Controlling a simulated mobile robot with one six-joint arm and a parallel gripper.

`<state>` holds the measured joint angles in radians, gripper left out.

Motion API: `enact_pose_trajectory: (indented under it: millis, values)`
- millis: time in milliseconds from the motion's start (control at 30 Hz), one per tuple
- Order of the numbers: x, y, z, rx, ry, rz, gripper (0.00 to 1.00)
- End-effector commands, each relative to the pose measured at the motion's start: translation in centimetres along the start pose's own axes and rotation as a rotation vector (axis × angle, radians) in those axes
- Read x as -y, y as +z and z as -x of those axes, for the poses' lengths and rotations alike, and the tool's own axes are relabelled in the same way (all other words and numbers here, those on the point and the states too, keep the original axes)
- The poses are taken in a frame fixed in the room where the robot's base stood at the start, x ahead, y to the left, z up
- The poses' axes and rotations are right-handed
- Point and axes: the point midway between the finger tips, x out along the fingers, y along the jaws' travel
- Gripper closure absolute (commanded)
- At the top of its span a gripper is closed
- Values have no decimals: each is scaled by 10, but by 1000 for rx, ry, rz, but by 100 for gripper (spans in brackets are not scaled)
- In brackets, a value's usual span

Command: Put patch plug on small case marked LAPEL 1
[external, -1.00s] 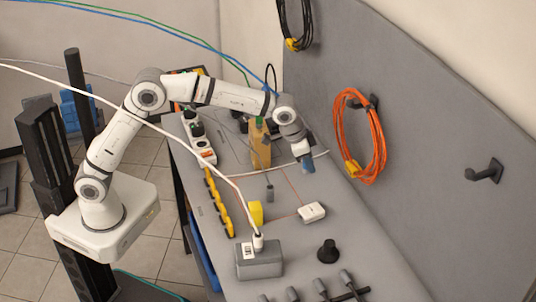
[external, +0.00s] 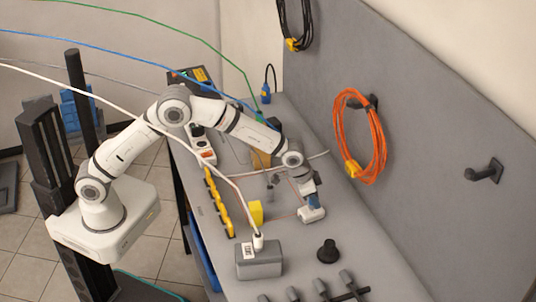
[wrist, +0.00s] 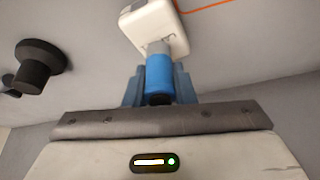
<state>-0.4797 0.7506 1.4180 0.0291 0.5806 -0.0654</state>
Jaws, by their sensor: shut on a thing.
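The patch plug (wrist: 160,76), a blue cylinder with a grey tip, is held between the blue fingers of my gripper (wrist: 160,88). In the wrist view its tip meets or overlaps the near edge of a small white case (wrist: 163,24); I cannot tell whether it is inserted or only in front. In the external view my gripper (external: 314,201) is right above the white case (external: 311,216) on the bench, hiding part of it. No LAPEL 1 marking is readable on the case.
A grey box (external: 260,262) with a white cable stands nearer the front. A black knob-like object (external: 328,250) is right of it. A yellow block (external: 256,210) is left of the case. An orange cable coil (external: 360,135) hangs on the grey wall panel.

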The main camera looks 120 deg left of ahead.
Motion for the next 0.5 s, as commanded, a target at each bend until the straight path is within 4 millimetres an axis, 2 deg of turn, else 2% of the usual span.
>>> enact_pose_trajectory:
  millis: [67, 400, 433, 500]
  values:
    - [0, 3, -6, 1, 0, 0, 100]
    - [0, 5, -11, 0, 0, 0, 100]
    - [0, 4, -10, 0, 0, 0, 75]
    - [0, 4, -10, 0, 0, 0, 70]
